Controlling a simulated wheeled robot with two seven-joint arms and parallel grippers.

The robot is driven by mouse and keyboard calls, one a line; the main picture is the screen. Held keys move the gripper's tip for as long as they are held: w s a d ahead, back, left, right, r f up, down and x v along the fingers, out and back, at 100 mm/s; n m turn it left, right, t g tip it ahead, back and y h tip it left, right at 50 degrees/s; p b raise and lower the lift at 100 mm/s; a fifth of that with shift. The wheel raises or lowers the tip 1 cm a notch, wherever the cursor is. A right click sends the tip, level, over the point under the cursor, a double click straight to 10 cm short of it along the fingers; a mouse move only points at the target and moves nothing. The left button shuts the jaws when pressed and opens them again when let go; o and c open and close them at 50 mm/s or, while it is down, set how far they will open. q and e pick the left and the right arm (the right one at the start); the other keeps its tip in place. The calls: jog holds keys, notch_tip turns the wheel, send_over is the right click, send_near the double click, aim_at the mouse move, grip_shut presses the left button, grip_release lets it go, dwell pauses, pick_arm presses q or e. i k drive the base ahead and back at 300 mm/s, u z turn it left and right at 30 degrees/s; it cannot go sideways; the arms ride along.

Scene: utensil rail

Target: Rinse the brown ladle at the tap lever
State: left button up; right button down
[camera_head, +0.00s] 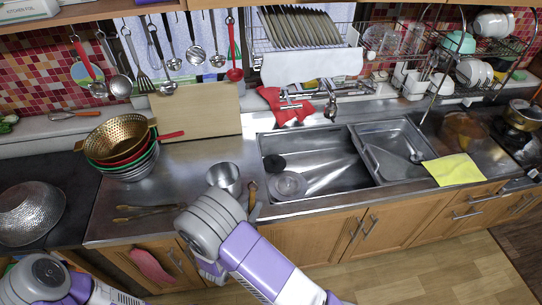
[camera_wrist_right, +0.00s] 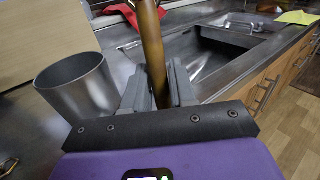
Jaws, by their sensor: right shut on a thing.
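The brown ladle (camera_head: 252,190) shows in the head view only as a short brown piece at the counter's front, right of a metal cup. In the right wrist view its brown handle (camera_wrist_right: 152,50) stands nearly upright between the fingers and runs out of the top of the picture. Its bowl cannot be made out. My right gripper (camera_wrist_right: 160,88) is shut on the handle; in the head view my arm hides most of it. The tap (camera_head: 331,108) stands behind the sink, well beyond the gripper; its lever is hard to pick out. My left gripper is not in view.
The metal cup (camera_head: 223,178) stands close left of the right gripper. The sink (camera_head: 330,170) lies ahead and right. A red cloth (camera_head: 283,106) is by the tap. Stacked colanders (camera_head: 118,140) and a cutting board (camera_head: 198,112) stand left. Utensils hang from the back rail.

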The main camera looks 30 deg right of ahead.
aim_at(290, 106)
jog(key=u, duration=2.15)
jog(key=k, duration=1.7)
jog(key=z, duration=1.7)
jog(key=i, duration=1)
jog(key=u, duration=0.05)
